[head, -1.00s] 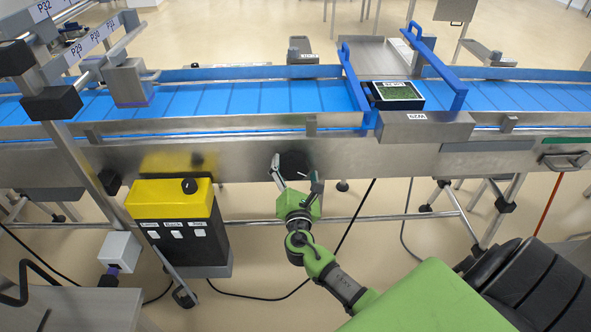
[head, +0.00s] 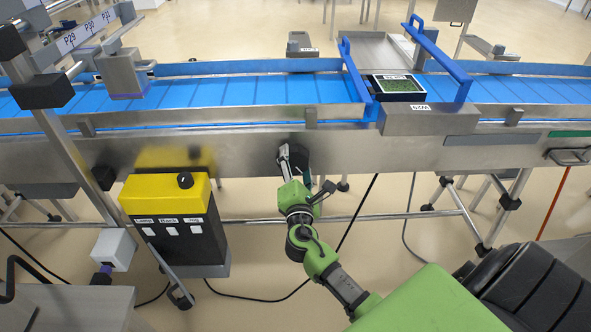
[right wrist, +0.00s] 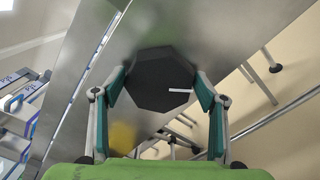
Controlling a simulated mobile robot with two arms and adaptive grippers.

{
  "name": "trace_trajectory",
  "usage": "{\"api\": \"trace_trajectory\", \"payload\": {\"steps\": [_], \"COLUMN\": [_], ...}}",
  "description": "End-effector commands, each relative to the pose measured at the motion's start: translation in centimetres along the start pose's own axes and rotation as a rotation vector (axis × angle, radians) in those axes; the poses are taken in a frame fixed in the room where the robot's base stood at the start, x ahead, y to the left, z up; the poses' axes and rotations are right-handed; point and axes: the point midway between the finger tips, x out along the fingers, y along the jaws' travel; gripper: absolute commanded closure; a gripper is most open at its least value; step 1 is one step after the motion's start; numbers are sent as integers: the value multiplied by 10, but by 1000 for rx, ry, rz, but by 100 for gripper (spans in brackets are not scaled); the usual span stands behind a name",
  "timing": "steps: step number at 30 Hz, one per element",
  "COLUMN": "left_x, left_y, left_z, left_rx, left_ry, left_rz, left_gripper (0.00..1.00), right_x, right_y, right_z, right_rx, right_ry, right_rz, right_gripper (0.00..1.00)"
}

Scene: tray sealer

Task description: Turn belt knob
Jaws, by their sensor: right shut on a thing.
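The belt knob (head: 301,159) is a black many-sided knob on the front steel side of the conveyor. In the right wrist view the knob (right wrist: 155,82) faces the camera, with a white mark pointing right in the picture. My right gripper (head: 292,160) is at the knob, its fingers on opposite sides of it. In the right wrist view the gripper (right wrist: 162,88) is shut on the knob, with teal pads at its left and right edges. My left gripper is not in view.
A yellow-topped control box (head: 172,192) with a black knob and white switches stands left of my right arm. The blue conveyor belt (head: 250,90) runs above. A dark tray with green contents (head: 402,87) lies by the blue guide rails (head: 440,60).

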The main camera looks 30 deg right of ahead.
Motion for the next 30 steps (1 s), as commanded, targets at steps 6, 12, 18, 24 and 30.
{"api": "trace_trajectory", "payload": {"steps": [6,12,18,24,30], "left_x": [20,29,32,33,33], "left_y": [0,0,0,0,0], "left_z": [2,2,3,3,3], "left_rx": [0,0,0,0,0], "left_ry": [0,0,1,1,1], "left_rz": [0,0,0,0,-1], "left_gripper": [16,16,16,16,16], "right_x": [0,0,0,0,0], "right_y": [-4,-4,-4,-3,-3], "right_z": [-2,-2,-1,-1,-1], "right_rx": [159,259,311,326,325], "right_ry": [0,0,1,1,1], "right_rz": [-1,-1,-1,-2,-2], "right_gripper": [56,56,56,56,56]}}
